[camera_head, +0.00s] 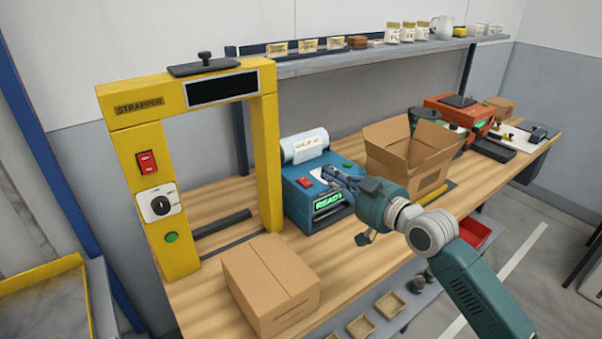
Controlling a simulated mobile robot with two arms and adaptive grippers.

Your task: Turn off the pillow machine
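The pillow machine (298,207) is the blue box on the bench, with a white film roll (304,145) on top. A red switch (305,182) is on its left top, and its green display (328,203) is lit and seems to read READY. My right gripper (330,176) reaches in from the right, with its fingers over the machine's front right, just right of the red switch. A small gap seems to separate the fingertips from the switch. Whether the fingers are open or shut is unclear. The gripper hides part of the machine's right side. My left gripper is out of view.
A yellow strapper frame (268,150) stands left of the machine. A closed carton (270,285) lies in front, and an open carton (425,150) stands to the right. An orange-red machine (460,112) is farther right. A shelf (345,57) with jars runs behind.

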